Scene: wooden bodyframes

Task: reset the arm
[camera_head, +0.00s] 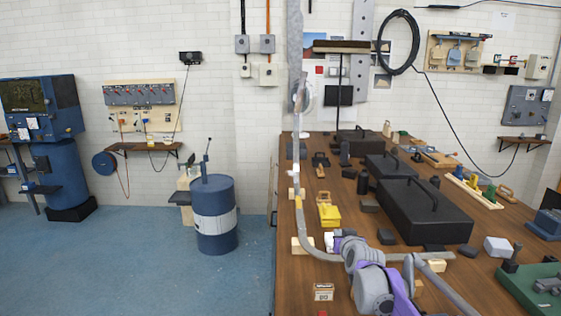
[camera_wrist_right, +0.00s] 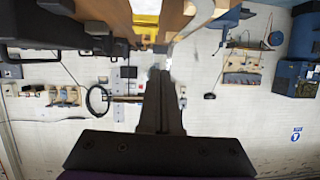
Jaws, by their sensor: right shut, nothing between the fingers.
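My right arm, grey and purple, reaches in from the bottom of the head view over the near left part of the workbench. Its gripper (camera_head: 334,241) is small there and partly hidden by my wrist. In the right wrist view, which is upside down, the dark gripper (camera_wrist_right: 159,72) points toward the wall. Its fingers are together with nothing between them. A yellow object (camera_head: 329,214) lies on the bench just beyond the gripper and also shows at the top of the wrist view (camera_wrist_right: 146,19). My left gripper is not in view.
The wooden workbench (camera_head: 285,235) carries black cases (camera_head: 411,208), wooden blocks and tools, mostly right of the gripper. A small labelled block (camera_head: 323,291) sits near the front left edge. A blue drum (camera_head: 215,215) stands on the floor. The floor left of the bench is largely clear.

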